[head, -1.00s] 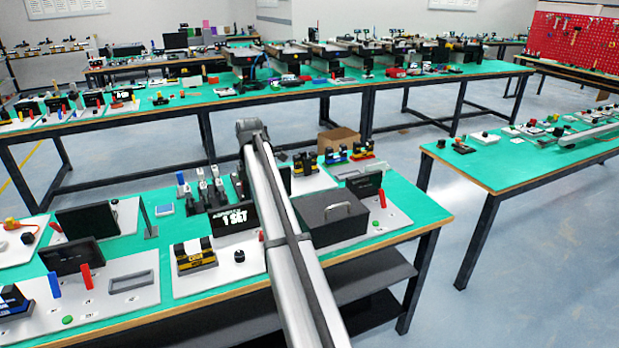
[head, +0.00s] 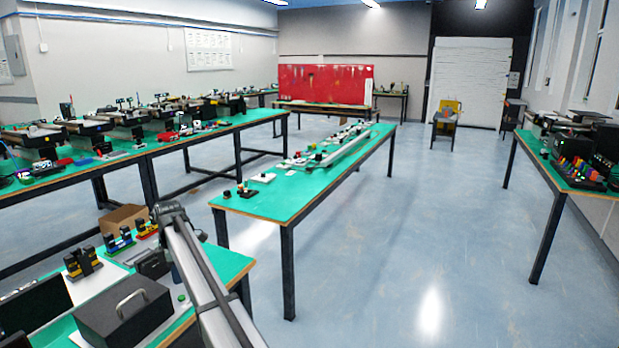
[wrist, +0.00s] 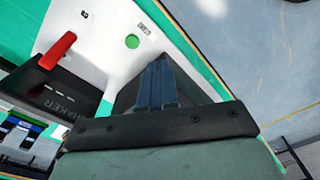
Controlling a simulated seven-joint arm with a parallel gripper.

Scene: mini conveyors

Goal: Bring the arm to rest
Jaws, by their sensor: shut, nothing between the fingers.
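My gripper (wrist: 158,82) shows in the wrist view with its dark blue fingers shut together and nothing between them. It hangs above the right end of a green-topped bench, over a white panel (wrist: 100,25) with a green button (wrist: 132,41) and a red lever (wrist: 57,50). Whether the fingers touch anything below cannot be told. In the head view my arm reaches up from the bottom, over the right end of the near bench (head: 228,262). The fingers there are small and mostly hidden behind the arm.
A black box with a handle (head: 124,315) stands on the near bench, left of my arm. Black-and-yellow units (head: 83,263) stand behind it. Another green bench (head: 262,205) stands further right. The floor (head: 400,270) at right is open.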

